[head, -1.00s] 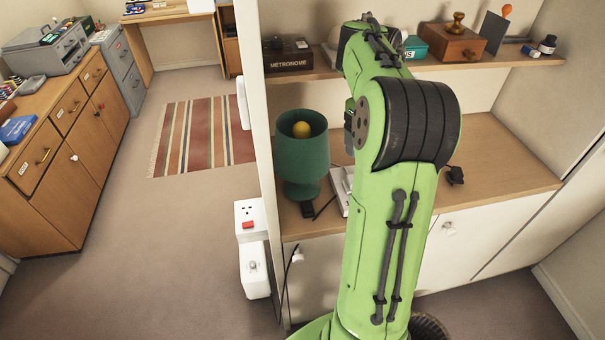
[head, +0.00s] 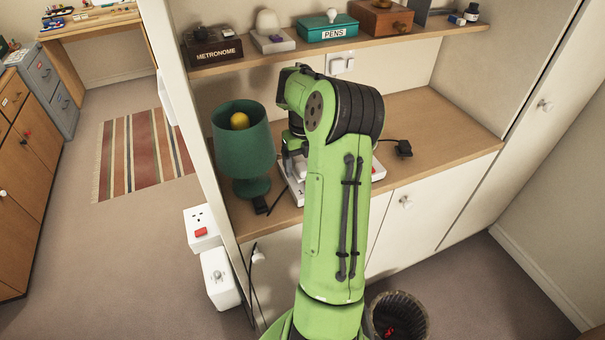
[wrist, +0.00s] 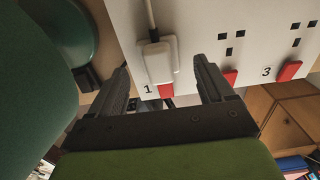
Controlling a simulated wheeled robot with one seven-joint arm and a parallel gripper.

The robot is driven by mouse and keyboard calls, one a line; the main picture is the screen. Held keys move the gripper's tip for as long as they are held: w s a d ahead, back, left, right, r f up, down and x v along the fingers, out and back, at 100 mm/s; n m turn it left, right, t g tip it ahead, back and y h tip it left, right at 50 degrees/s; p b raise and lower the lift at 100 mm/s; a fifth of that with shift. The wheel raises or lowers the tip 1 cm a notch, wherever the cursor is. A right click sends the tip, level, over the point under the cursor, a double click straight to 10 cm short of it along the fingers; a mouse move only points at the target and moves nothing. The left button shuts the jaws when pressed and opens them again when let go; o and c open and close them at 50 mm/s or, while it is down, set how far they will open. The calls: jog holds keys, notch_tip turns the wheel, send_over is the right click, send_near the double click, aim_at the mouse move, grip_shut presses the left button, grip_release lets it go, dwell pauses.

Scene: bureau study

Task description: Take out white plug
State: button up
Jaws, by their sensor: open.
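The white plug (wrist: 157,62) sits in socket 1 of a white power strip (wrist: 202,42), with its white cable running up the picture in the wrist view. My gripper (wrist: 160,70) is open, with one finger to each side of the plug; I cannot tell whether either touches it. In the head view my arm hides most of the power strip (head: 293,192) on the wooden desk. My gripper (head: 292,165) shows only partly there, beside the green lamp.
The green lamp (head: 243,155) stands close on the left, also large in the wrist view (wrist: 35,95). A black plug (head: 403,148) lies on the desk to the right. A shelf (head: 300,52) with a metronome box (head: 213,48) and pens box (head: 327,30) is above.

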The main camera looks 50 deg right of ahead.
aim_at(303, 168)
notch_tip(303, 168, down, 2)
jog(key=shift+d+f, duration=0.1)
jog(key=c, duration=1.2)
jog(key=shift+o, duration=0.2)
notch_tip(303, 168, up, 14)
jog(key=p, duration=0.4)
jog(key=shift+f, duration=0.2)
